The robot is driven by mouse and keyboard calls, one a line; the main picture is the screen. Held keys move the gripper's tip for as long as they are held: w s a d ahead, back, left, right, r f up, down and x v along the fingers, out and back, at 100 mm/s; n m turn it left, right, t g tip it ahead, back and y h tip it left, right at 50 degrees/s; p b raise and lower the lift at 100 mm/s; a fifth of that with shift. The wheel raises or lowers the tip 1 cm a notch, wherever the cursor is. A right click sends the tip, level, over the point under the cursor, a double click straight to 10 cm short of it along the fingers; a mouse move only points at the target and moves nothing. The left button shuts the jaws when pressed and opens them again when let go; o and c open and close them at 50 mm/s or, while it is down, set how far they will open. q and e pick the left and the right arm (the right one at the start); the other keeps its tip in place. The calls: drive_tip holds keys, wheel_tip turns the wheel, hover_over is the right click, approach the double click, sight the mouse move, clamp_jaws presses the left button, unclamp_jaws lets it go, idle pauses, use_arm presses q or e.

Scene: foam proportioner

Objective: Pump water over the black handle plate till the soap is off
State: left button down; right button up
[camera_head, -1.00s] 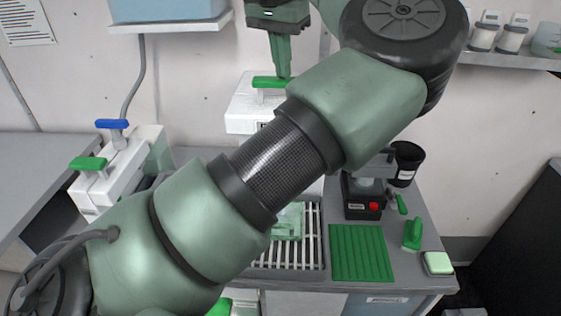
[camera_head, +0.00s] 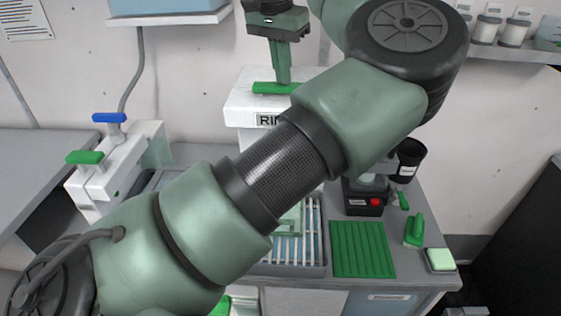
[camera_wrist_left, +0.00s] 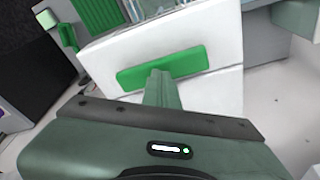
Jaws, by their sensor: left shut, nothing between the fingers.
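A white pump box (camera_head: 246,112) with a label starting "RIN" stands against the back wall. Its green push bar (camera_head: 273,88) is down close to the box top. My left gripper (camera_head: 283,82) is shut and empty, with its fingertips on or just over the bar. The wrist view shows the closed fingers (camera_wrist_left: 161,75) meeting the middle of the bar (camera_wrist_left: 163,67). A slatted sink tray (camera_head: 312,240) lies in front, with blue between the slats. A pale green piece (camera_head: 291,220) lies on it, mostly behind my arm. I cannot make out the black handle plate. My right gripper is not in view.
At left stands a white two-pump unit with a blue bar (camera_head: 109,117) and a green bar (camera_head: 85,157). Right of the tray are a green ribbed mat (camera_head: 361,249), a green brush (camera_head: 414,230), a soap dish (camera_head: 440,260) and a black device (camera_head: 362,197). My left arm crosses the middle.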

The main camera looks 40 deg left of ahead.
use_arm(q)
drive_tip(key=shift+w+p+v, duration=0.25)
drive_tip(key=shift+p+v, duration=0.9)
drive_tip(key=shift+w+p+v, duration=0.25)
drive_tip(key=shift+p+v, duration=0.9)
drive_tip(key=shift+v, duration=0.05)
drive_tip(key=shift+a+r, duration=0.1)
drive_tip(key=shift+r, duration=0.1)
drive_tip(key=p+v, duration=0.2)
drive_tip(key=w+p+v, duration=0.1)
drive_tip(key=p+v, duration=0.2)
drive_tip(key=shift+r+p, duration=0.35)
drive_tip(key=shift+r, duration=0.1)
